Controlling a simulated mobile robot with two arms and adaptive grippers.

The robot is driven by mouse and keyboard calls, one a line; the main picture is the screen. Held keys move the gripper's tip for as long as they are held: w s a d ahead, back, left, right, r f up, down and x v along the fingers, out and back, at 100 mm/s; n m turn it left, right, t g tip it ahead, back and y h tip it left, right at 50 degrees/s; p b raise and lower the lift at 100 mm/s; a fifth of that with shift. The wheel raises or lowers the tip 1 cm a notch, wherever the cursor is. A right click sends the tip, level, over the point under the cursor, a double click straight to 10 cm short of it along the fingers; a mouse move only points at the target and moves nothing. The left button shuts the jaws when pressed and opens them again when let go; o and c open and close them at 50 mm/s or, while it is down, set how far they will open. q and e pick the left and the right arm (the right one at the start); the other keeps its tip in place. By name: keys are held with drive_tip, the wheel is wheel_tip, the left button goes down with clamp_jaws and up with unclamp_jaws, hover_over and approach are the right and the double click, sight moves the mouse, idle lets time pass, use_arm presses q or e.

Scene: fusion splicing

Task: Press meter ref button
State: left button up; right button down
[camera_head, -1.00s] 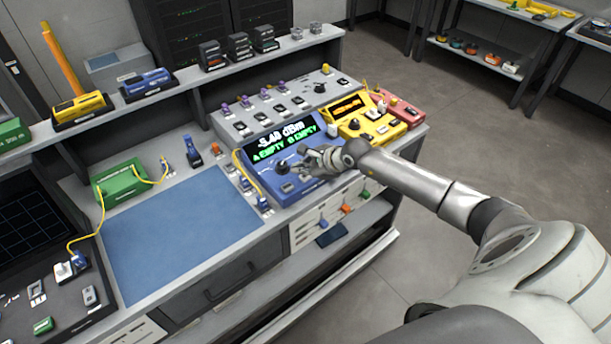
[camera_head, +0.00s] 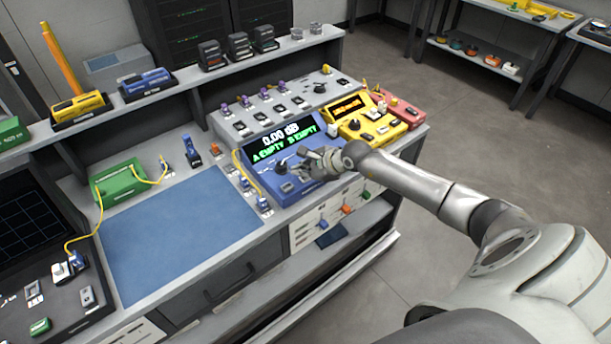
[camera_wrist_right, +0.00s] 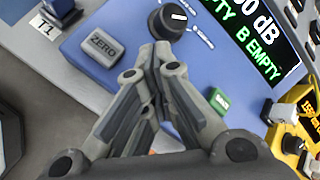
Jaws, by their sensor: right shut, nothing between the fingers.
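The blue meter (camera_head: 262,152) stands on the bench with its display reading 0.00 dB, A EMPTY, B EMPTY. In the right wrist view its face (camera_wrist_right: 100,15) carries a black knob (camera_wrist_right: 170,18), a grey button marked ZERO (camera_wrist_right: 103,45) and a green button (camera_wrist_right: 218,100) whose label I cannot read clearly. My right gripper (camera_head: 312,163) is shut and empty over the front right part of the meter. In the right wrist view its fingertips (camera_wrist_right: 158,52) lie between ZERO and the green button, just below the knob. The fingers hide part of the panel; contact is unclear. My left gripper is out of view.
A yellow device (camera_head: 372,126) and a red device (camera_head: 405,112) stand right of the meter. A grey unit with several purple-topped parts (camera_head: 320,85) is behind. A blue mat (camera_head: 180,235) lies clear to the left. A yellow cable (camera_head: 242,168) runs along the meter's left side.

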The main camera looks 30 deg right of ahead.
sight(303, 179)
drive_tip(key=shift+r+p, duration=0.55)
drive_tip(key=shift+r, duration=0.25)
drive_tip(key=shift+r, duration=0.1)
wheel_tip(303, 179, up, 5)
drive_tip(key=p, duration=0.3)
idle(0.8)
